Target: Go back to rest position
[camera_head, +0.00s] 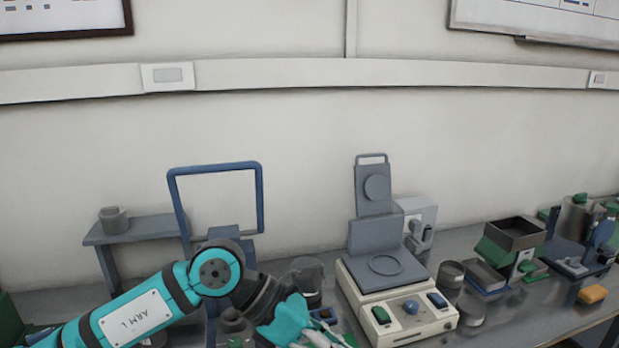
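My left arm comes in from the lower left, with its elbow-like joint raised over the bench. My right gripper is not in view.
The grey bench (535,322) carries several objects. A blue frame (215,168) and a grey stand (140,227) are behind my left arm. Metal cups (451,274), a dark open box (514,233) and an orange block (592,294) stand to the right. The wall is behind.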

